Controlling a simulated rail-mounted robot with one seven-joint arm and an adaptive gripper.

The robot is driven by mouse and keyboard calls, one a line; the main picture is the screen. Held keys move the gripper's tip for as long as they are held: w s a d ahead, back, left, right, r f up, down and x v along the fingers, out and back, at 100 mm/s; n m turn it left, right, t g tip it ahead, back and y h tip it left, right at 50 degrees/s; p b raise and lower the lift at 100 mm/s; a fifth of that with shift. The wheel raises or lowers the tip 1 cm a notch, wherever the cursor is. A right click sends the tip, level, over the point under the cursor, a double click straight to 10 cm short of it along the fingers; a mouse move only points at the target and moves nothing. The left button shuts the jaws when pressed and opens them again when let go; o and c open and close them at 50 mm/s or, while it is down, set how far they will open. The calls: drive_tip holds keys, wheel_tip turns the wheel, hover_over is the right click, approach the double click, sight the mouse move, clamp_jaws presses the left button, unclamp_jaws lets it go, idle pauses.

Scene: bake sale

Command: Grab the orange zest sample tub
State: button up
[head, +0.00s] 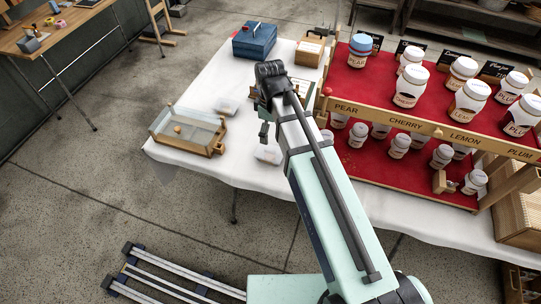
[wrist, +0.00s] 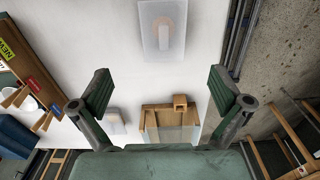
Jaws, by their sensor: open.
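Two small translucent sample tubs lie on the white tabletop. One (head: 268,153) is near the front edge, beside my arm; in the wrist view this tub (wrist: 162,27) shows a pale pinkish-orange patch, ahead of the fingers. The other tub (head: 226,105) is farther back, by the wooden case; it shows in the wrist view (wrist: 116,121) at lower left, near the left finger. No label reads clearly, so I cannot tell which is orange zest. My gripper (wrist: 160,90) is open and empty above the table; it is partly visible in the head view (head: 266,128).
A wooden case with a clear cover (head: 207,149) stands at the table's left corner. A red tiered rack (head: 345,86) with several white jars stands at right. A blue box (head: 254,40) is at the back. Bare tabletop (wrist: 190,80) lies below my gripper.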

sight(270, 149)
wheel_tip(270, 149, down, 7)
drive_tip(key=shift+r+p, duration=0.1)
drive_tip(key=shift+p, duration=0.4)
drive_tip(key=shift+s+f+p, duration=0.15)
drive_tip(key=shift+f+p, duration=0.2)
drive_tip(key=shift+f, duration=0.6)
drive_tip(key=shift+s+f+p, duration=0.15)
drive_tip(key=shift+f+p, duration=0.2)
drive_tip(key=shift+f, duration=1.4)
drive_tip(key=c, duration=1.2)
